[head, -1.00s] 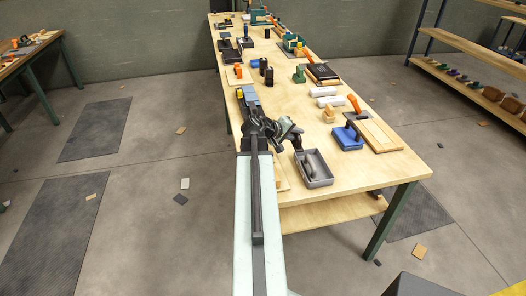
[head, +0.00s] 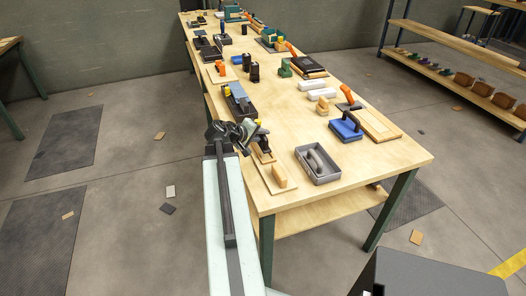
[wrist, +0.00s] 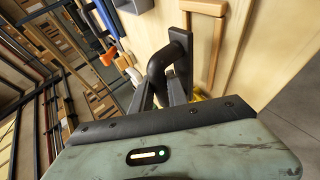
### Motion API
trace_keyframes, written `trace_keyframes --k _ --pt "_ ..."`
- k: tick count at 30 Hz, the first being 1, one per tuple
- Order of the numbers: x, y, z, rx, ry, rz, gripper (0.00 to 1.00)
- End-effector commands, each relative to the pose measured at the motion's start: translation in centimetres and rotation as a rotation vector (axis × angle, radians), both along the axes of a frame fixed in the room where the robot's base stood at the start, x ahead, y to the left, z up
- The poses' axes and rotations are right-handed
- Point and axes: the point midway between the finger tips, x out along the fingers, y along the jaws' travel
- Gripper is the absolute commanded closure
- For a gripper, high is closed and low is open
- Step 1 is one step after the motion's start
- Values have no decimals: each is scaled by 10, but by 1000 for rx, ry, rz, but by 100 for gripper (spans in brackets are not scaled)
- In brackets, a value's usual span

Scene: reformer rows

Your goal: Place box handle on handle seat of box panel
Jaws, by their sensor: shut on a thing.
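My gripper (wrist: 162,92) is shut on a dark curved handle, which I take to be the box handle (wrist: 157,66). The handle has a flat dark plate (wrist: 184,50) at its far side. In the head view, my gripper (head: 258,135) is above the table's left near edge, and the handle is hard to make out. A pale wooden panel (head: 264,187) with a tan block (head: 279,176) lies just in front, possibly the box panel. In the wrist view, a tan wooden strip (wrist: 208,8) is close beside the handle plate. I cannot make out the handle seat.
A grey tray (head: 334,177) with a grey handle-shaped thing stands to the right. Behind it are a blue item (head: 345,130) and a framed wooden board (head: 392,134). A dark rack (head: 238,107) lies beyond my gripper. Bare tabletop (head: 287,120) lies between.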

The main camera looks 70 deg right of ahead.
Motion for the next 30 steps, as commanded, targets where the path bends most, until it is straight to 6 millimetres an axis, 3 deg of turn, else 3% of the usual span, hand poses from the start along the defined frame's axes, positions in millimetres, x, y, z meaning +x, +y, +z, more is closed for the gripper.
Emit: trace_keyframes --k 3,10,21,22,24,30 --pt "-1 0 -3 -1 0 -2 100" --pt "-2 -1 -40 0 0 -4 100" --pt "-3 -1 -40 0 0 -5 100" --pt "-3 -1 -39 0 0 -5 75" --pt "-3 -1 -38 0 0 -5 59" --pt "-3 -1 -39 2 -1 -5 59"
